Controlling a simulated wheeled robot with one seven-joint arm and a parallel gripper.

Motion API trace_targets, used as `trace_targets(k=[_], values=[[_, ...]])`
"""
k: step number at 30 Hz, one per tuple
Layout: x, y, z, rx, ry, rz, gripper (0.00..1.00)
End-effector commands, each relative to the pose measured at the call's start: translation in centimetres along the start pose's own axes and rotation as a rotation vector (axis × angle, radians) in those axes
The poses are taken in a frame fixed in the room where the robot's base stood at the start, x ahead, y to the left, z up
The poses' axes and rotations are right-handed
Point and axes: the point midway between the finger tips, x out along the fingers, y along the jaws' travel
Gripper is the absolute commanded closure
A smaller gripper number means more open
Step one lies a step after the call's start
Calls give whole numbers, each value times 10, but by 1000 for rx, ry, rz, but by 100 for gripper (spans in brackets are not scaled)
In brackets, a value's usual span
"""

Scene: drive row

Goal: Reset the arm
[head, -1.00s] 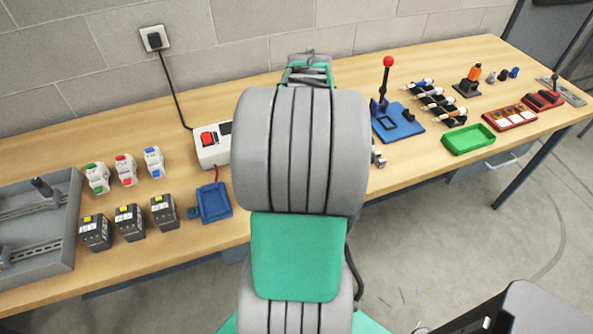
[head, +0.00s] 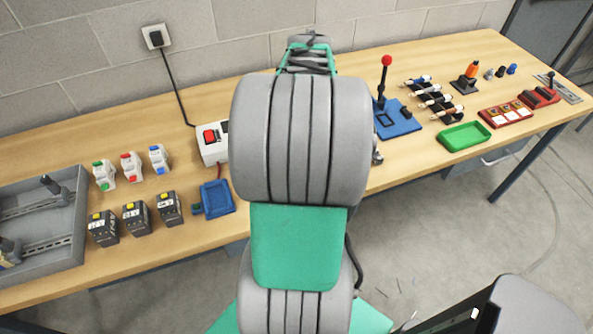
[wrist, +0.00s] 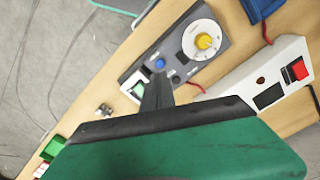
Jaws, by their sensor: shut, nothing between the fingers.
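My arm rises through the middle of the head view in grey and green links, and it hides the part of the bench behind it. My gripper itself is hidden there. In the wrist view my gripper (wrist: 157,88) shows as a dark finger shape beyond a green housing. It is shut and empty. It points toward a dark control panel (wrist: 181,78) with a yellow knob (wrist: 204,42) and a blue button (wrist: 159,64). I cannot tell how far the fingers are from the panel.
A white box with a red switch (head: 209,136) stands left of my arm. Open floor (head: 440,235) lies in front.

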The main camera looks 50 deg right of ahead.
Motion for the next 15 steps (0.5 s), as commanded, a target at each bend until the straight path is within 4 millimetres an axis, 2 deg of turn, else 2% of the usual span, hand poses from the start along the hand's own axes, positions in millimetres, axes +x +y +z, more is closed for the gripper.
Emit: trace_targets(k=[9,10,12,15], values=[[0,0,0,-6,0,0,100],[0,-1,-6,-30,26,-2,100],[20,1,7,-54,9,0,100],[36,4,33,-77,-9,2,100]])
